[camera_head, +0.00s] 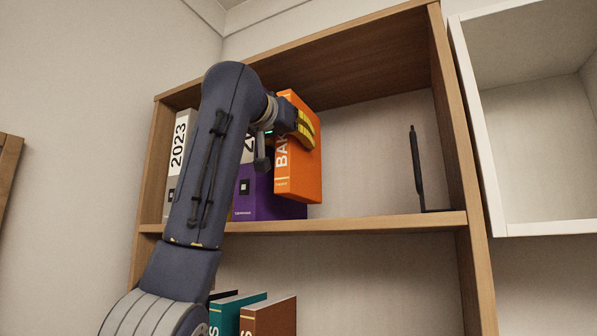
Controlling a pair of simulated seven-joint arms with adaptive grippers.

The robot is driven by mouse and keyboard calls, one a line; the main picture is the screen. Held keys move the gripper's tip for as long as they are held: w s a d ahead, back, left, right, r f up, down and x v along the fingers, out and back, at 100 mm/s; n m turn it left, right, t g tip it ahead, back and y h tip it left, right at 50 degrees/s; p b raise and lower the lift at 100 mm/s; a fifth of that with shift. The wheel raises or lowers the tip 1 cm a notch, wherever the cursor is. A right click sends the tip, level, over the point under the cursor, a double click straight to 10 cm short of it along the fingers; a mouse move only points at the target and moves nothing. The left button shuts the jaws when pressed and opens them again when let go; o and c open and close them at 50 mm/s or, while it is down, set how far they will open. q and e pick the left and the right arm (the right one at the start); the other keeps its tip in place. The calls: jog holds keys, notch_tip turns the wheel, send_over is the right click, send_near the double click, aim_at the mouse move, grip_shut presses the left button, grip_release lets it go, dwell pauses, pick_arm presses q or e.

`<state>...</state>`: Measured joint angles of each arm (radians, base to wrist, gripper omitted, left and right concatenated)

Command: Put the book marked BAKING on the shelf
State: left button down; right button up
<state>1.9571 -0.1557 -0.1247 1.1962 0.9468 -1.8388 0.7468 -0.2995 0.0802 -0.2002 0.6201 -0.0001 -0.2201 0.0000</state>
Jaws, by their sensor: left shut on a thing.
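The orange book marked BAKING (305,172) is upright and slightly tilted at the upper compartment of the wooden shelf (350,223). Only the letters BAK show on its spine; the rest is covered. My left gripper (295,132) is shut on the book near its upper part, with yellow fingers against it. The book is in front of the purple binder's right end, and its lower edge appears a little above the shelf board. I cannot tell how far inside the shelf it is. My right gripper is not in view.
A grey binder marked 2023 (178,150) and a purple binder (255,197) stand to the left, partly behind my arm. A dark upright stand (416,170) is at the right. Free room lies between. Teal (235,313) and brown (270,317) books stand below.

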pick_arm(q)
jog(key=shift+s+f, duration=0.15)
jog(key=shift+f, duration=2.4)
jog(key=c, duration=1.1)
grip_release()
jog(key=shift+c, duration=0.2)
jog(key=v, duration=1.2)
